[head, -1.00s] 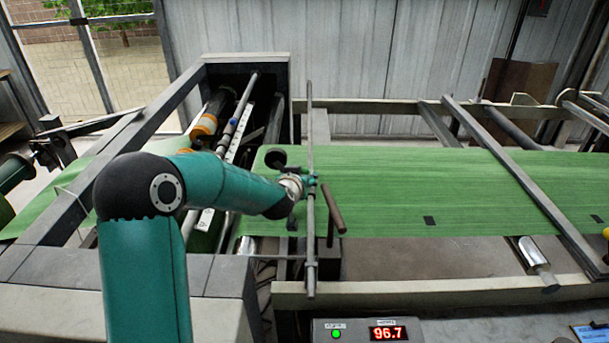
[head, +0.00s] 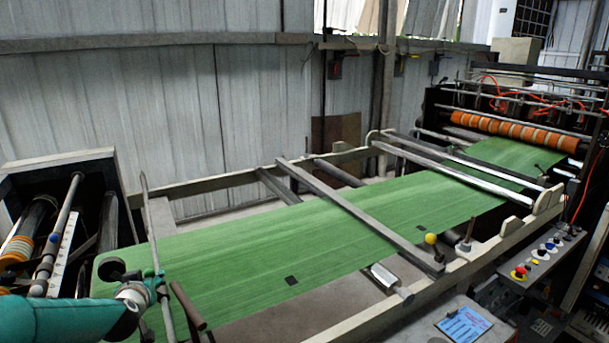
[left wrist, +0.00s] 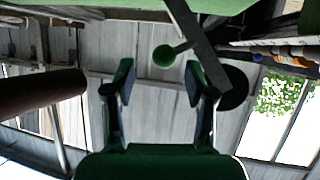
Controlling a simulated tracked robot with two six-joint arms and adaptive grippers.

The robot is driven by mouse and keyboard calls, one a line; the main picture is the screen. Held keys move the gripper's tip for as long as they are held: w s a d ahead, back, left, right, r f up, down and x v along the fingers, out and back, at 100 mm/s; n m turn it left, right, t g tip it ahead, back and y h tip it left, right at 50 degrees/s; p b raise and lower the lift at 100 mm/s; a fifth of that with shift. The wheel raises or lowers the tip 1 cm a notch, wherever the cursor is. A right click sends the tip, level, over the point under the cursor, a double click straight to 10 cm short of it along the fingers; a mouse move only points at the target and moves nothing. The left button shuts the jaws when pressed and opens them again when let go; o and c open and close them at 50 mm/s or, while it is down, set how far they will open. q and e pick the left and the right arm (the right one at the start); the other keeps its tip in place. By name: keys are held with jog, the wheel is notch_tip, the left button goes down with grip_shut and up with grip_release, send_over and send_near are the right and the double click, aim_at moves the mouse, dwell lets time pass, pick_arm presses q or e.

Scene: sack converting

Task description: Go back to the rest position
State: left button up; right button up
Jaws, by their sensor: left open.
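My left gripper (head: 155,285) is at the lower left of the head view, by the upright thin metal rod (head: 152,220) at the near left end of the green web (head: 330,235). Its fingers are small and hard to make out there. In the left wrist view my left gripper (left wrist: 160,82) has its two fingers spread apart with nothing between them. A green ball (left wrist: 163,57) and a black disc (left wrist: 235,88) show beyond the fingers. My right gripper is in neither view.
A brown handle bar (head: 187,305) stands close beside my left gripper. It also shows in the left wrist view (left wrist: 40,92). A grey crossbar (head: 355,212) spans the web. A control box with buttons (head: 540,255) and a blue sheet (head: 463,325) are at the right.

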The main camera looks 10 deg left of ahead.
aim_at(150, 274)
pick_arm(q)
jog(key=shift+x, duration=2.1)
